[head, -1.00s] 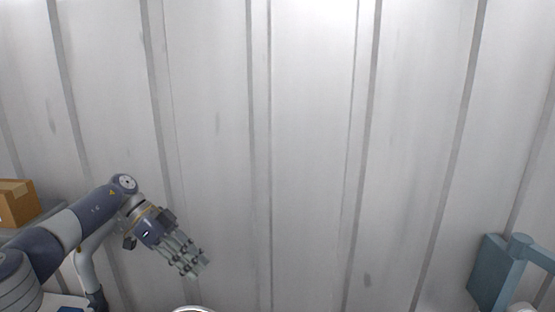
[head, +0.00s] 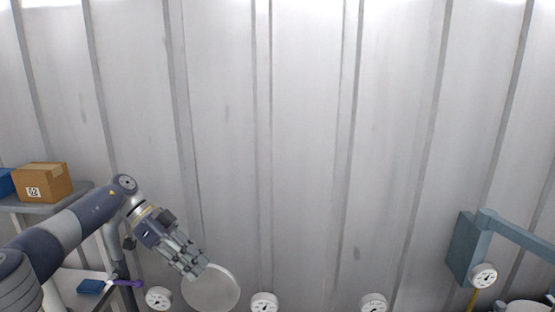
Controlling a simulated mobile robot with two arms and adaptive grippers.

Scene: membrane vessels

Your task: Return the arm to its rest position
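My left arm comes in from the lower left of the head view. Its gripper (head: 190,266) points down and to the right, in front of the upper left part of a pale round disc or lid (head: 212,290). I cannot tell if the gripper touches the disc. The fingers look close together, but whether they are open or shut is unclear, and no held thing shows. My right gripper and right arm are not in view.
A cardboard box (head: 43,182) stands on a grey shelf (head: 72,193) at left. A blue item (head: 90,287) lies on a white surface below. White gauges (head: 264,302) line the bottom edge. A teal bracket (head: 466,248) stands at right. A ribbed grey wall (head: 310,140) fills the back.

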